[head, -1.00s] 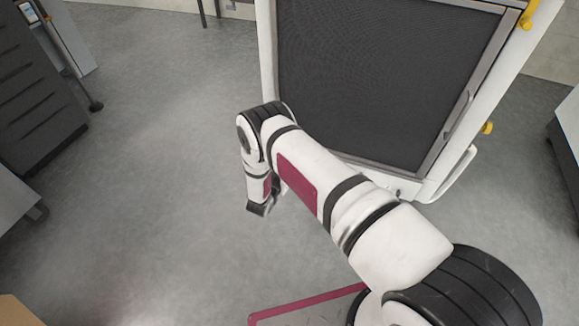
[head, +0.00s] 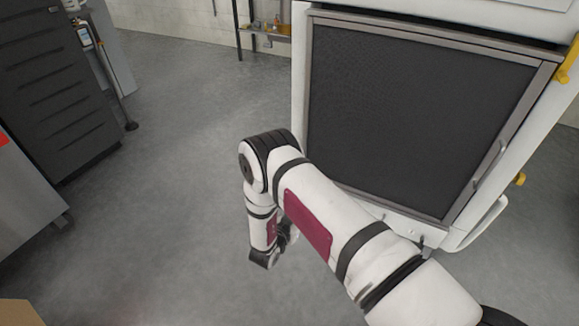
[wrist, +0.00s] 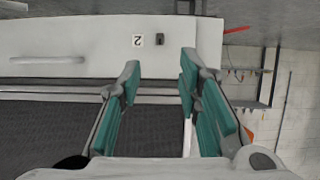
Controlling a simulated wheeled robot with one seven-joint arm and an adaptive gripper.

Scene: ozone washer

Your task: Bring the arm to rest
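My arm reaches from the lower right of the head view, with its elbow in the middle and its last part hanging down. My gripper (wrist: 158,75) shows in the wrist view with two teal-padded fingers spread well apart and nothing between them. In the head view the arm's end (head: 265,256) hangs over bare floor, left of the washer, and its fingers are too small to read there. The ozone washer (head: 420,115) has a dark front panel in a grey frame. It also shows in the wrist view (wrist: 60,130), behind the fingers.
A dark drawer cabinet (head: 55,85) and a grey metal unit (head: 25,200) stand at the left. A shelf rack (head: 265,32) is at the back wall. A box corner (head: 20,312) shows lower left. The grey floor (head: 180,180) between is clear.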

